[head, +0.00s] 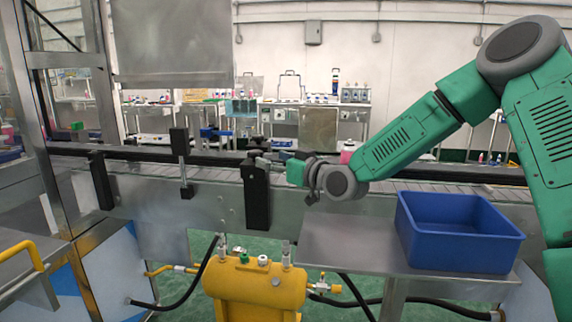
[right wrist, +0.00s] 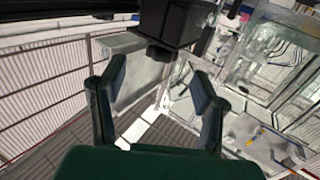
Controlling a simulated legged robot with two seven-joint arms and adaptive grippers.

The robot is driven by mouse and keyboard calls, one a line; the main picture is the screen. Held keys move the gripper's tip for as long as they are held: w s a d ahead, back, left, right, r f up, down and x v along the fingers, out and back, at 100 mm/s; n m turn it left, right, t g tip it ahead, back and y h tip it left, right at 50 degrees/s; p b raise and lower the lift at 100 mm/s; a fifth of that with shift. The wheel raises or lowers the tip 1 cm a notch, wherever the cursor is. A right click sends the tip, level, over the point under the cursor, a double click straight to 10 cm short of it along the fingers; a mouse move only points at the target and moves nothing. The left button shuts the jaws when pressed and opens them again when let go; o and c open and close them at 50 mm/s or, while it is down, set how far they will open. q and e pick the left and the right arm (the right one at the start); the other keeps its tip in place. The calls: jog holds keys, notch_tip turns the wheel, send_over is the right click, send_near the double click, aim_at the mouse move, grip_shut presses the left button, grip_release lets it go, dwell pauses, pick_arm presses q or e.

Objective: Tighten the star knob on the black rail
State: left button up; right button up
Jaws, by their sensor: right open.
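The black rail (head: 215,158) runs along the conveyor in the head view. A black bracket (head: 257,197) stands at the rail, and my right gripper (head: 268,160) is just to the right of its top. In the right wrist view, a small dark knob (right wrist: 159,53) sticks out below a black block (right wrist: 180,22). My right gripper (right wrist: 158,84) is open there, with its fingers spread to either side and the knob ahead of the gap, apart from both pads. The knob's star shape is too small to tell. In the head view I cannot make out the knob. My left gripper is not in view.
A blue bin (head: 458,233) stands on a steel shelf (head: 345,250) at the right, below my right arm. More black brackets (head: 100,181) stand along the conveyor at the left. A yellow tank (head: 255,288) with hoses sits below the conveyor.

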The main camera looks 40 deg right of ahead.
aim_at(262, 154)
jog(key=s, duration=0.3)
jog(key=s+d, duration=0.1)
jog(key=s, duration=0.1)
jog(key=shift+a, duration=0.1)
jog(key=w+y+p, duration=0.1)
jog(key=w+p, duration=0.3)
jog(key=w+a+n+y+p, duration=0.1)
jog(key=w+p, duration=0.2)
jog(key=p, duration=0.1)
jog(key=w+n+p, duration=0.1)
jog(key=w+p, duration=0.2)
jog(key=w, duration=0.1)
jog(key=shift+w+a+y+p, duration=0.3)
jog(key=shift+w+y+p, duration=0.05)
jog(key=shift+y+p, duration=0.05)
jog(key=shift+r, duration=0.1)
jog(key=c, duration=1.2)
